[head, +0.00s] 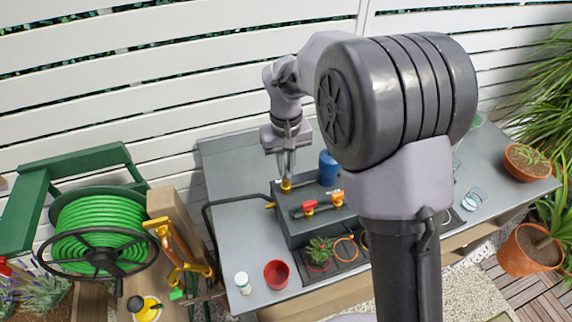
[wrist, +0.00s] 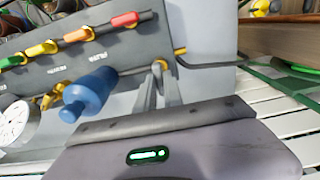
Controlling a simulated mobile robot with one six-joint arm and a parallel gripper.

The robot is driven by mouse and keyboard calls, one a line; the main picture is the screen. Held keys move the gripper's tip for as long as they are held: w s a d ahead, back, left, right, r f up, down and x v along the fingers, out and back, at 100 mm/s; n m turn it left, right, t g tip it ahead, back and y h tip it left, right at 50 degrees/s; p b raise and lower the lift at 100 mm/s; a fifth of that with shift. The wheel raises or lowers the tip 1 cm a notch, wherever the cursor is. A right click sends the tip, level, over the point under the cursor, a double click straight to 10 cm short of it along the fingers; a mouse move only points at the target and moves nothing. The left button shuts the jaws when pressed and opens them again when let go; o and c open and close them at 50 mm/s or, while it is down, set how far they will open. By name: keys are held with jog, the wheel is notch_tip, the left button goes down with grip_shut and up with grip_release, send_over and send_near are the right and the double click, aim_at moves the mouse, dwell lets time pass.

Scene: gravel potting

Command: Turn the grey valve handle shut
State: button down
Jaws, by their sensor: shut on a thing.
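My gripper (head: 286,176) reaches down to a brass valve (head: 286,187) at the back left of the dark grey manifold box (head: 296,235). In the wrist view the two grey fingers of my gripper (wrist: 160,88) are close together, with the brass valve (wrist: 160,65) at their tips. The gripper is shut on the grey valve handle, which the fingers mostly hide; its exact angle cannot be told.
A blue cylinder (head: 328,168) stands right beside the gripper. Red (wrist: 125,19), orange (wrist: 76,35), yellow and green handles line the manifold. A black hose (head: 207,222) runs off left. A red cup (head: 277,274) and white bottle (head: 243,283) stand in front.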

jog(key=m, duration=0.4)
jog(key=shift+m+p, duration=0.3)
jog(key=shift+m, duration=0.1)
jog(key=m, duration=0.4)
jog(key=shift+m, duration=0.3)
jog(key=m, duration=0.4)
jog(key=shift+b, duration=0.35)
jog(key=shift+m+b, duration=0.3)
jog(key=shift+m, duration=1.8)
jog(key=c, duration=1.5)
grip_release()
jog(key=shift+o, duration=0.2)
